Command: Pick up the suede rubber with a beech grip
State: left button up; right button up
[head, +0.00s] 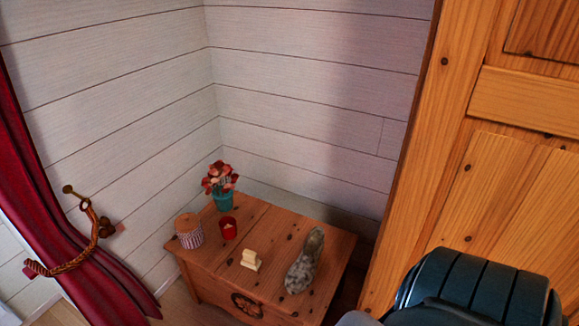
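A small pale cream, wood-coloured block with a stepped shape (251,260), which looks like the suede rubber with a beech grip, sits near the middle of the top of a low wooden chest (190,270). Its surroundings on the chest top are bare for a short way. Neither of my grippers shows in the head view.
On the chest stand a grey patterned shoe (304,262) right of the block, a red cup-like holder (228,228), a striped lidded jar (189,231) and a teal flowerpot (223,201). A dark padded object (475,290) fills the lower right, before a wooden door (500,180).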

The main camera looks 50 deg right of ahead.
aim_at(250, 259)
jog(key=z, duration=1.15)
